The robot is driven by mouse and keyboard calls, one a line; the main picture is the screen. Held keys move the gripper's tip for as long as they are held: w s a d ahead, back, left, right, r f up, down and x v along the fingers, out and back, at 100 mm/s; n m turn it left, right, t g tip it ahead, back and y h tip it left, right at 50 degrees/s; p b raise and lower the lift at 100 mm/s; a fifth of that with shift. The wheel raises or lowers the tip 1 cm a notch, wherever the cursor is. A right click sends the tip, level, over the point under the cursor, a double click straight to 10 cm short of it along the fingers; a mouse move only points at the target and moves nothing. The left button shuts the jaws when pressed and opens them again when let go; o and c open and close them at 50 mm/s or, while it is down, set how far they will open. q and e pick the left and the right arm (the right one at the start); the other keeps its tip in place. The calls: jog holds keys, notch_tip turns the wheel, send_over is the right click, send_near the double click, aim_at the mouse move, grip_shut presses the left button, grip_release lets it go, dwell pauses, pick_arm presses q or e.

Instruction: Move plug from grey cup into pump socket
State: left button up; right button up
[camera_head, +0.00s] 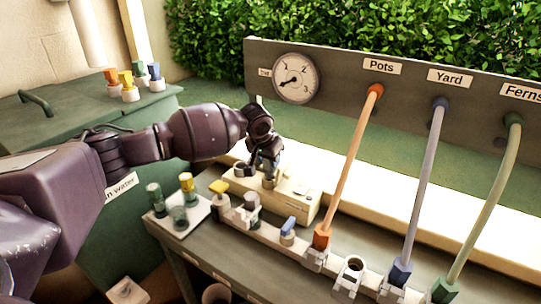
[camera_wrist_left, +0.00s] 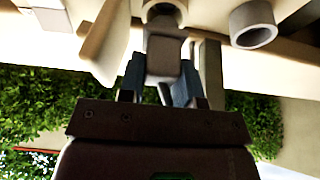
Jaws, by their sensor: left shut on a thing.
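My left gripper (camera_head: 266,168) reaches down over the cream pump box (camera_head: 296,205). It is shut on a grey plug (camera_wrist_left: 164,55), which shows between the two fingers in the left wrist view. A pale round socket (camera_wrist_left: 164,10) lies just beyond the plug's end there, and a beige collar (camera_head: 268,182) shows under the gripper in the head view. I cannot tell whether the plug's end is inside it. The grey cup (camera_wrist_left: 253,24) stands beside it, empty as far as I see; it also shows left of the gripper (camera_head: 241,170). My right gripper is not in view.
A rail in front of the pump carries a yellow cap (camera_head: 219,187), a blue cap (camera_head: 288,225) and an open white ring (camera_head: 353,265). Orange (camera_head: 345,165), blue-grey (camera_head: 422,185) and green (camera_head: 488,205) hoses rise to the labelled board. A small tray (camera_head: 196,220) holds bottles at left.

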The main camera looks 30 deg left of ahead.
pick_arm(q)
jog(key=shift+f+b, duration=0.3)
jog(key=shift+f, duration=0.4)
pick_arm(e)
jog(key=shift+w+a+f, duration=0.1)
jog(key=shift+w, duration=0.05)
pick_arm(q)
jog(key=shift+r, duration=0.1)
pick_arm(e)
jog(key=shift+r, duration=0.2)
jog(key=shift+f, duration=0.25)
pick_arm(q)
jog(key=shift+p, duration=0.3)
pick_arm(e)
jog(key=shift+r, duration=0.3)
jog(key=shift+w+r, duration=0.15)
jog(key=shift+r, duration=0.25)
pick_arm(q)
jog(key=shift+p, duration=0.45)
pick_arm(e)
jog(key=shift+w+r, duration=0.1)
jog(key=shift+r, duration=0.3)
pick_arm(q)
jog(key=shift+f, duration=0.6)
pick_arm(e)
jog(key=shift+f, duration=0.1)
pick_arm(q)
jog(key=o, duration=0.6)
jog(key=shift+o, duration=0.2)
